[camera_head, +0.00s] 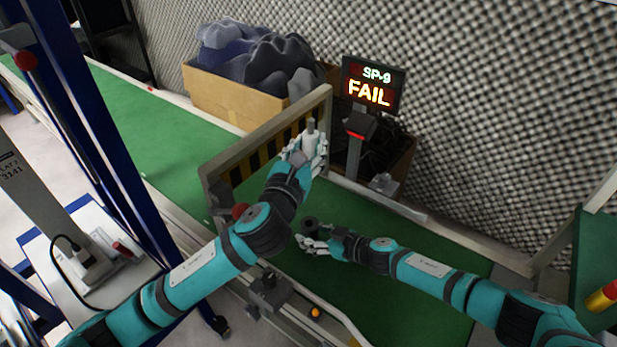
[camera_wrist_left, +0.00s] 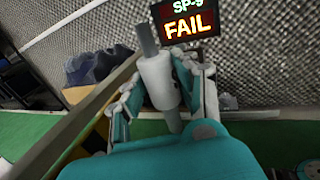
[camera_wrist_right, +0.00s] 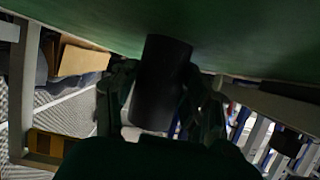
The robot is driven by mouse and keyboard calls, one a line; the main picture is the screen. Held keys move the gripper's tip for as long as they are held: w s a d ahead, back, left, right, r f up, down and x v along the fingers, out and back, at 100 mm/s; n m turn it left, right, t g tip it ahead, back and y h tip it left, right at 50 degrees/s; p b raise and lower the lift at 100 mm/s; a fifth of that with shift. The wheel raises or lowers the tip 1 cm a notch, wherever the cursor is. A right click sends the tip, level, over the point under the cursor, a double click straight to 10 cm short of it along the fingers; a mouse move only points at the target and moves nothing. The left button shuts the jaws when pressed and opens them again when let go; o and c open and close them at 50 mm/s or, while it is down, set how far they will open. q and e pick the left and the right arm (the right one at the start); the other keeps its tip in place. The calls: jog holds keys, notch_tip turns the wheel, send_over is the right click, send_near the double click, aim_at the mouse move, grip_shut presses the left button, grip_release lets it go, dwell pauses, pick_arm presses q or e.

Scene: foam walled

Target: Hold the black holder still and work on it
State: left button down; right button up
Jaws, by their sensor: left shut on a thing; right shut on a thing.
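My left gripper (camera_head: 306,150) is shut on a light grey cylindrical part with a thinner darker shaft (camera_head: 310,128), near the barrier over the belt. In the left wrist view this grey part (camera_wrist_left: 158,78) stands slightly tilted between the fingers. My right gripper (camera_head: 308,240) is lower in the head view, over the green belt. It is shut on the black holder (camera_head: 311,225), a short dark cylinder. In the right wrist view the black holder (camera_wrist_right: 161,82) sits between the fingers, close to the green surface. The grey part and the holder are well apart.
A green conveyor belt (camera_head: 390,265) runs under both arms. A frame with a striped panel (camera_head: 258,152) crosses it. A display (camera_head: 373,85) reads "SP-9 FAIL". A cardboard box with dark foam (camera_head: 225,100) stands behind. A red and yellow object (camera_head: 602,297) lies at far right.

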aim_at(308, 137)
pick_arm(q)
notch_tip(308, 137, up, 6)
jog(key=shift+r, duration=0.1)
pick_arm(e)
jog(key=o, duration=1.3)
